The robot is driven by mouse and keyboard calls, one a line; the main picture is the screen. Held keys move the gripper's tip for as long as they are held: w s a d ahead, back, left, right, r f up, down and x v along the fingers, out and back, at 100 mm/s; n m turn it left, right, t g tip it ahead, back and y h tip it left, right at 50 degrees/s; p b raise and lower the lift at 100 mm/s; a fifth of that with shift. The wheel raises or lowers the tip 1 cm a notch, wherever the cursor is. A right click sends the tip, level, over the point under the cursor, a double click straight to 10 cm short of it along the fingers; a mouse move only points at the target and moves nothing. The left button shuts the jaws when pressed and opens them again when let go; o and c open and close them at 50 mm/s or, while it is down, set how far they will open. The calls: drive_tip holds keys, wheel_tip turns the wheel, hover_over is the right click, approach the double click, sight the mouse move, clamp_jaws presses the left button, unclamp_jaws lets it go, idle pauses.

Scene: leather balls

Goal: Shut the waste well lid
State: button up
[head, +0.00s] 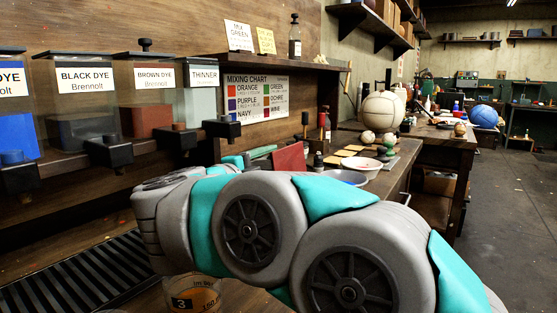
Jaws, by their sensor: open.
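I cannot make out a waste well or its lid in the head view; my arm covers much of the lower middle of the picture and may hide it. My grey and teal arm crosses from the lower right toward the left, over the bench. My gripper does not show past the arm links. A black ribbed grate (75,275) lies on the wooden bench at the lower left, with its far side bare. A clear cup labelled 3 (193,296), holding amber liquid, stands at the bottom edge, partly cut off.
Dispensers stand left: a black dye tank (88,103), a brown dye tank (148,95) and a thinner tank (200,98), with black taps jutting forward. Bowls (360,163), a bottle (324,122) and pale balls (384,112) crowd the bench behind my arm. Open floor (505,210) lies right.

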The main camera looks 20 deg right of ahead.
drive_tip(key=shift+x, duration=1.8)
clamp_jaws()
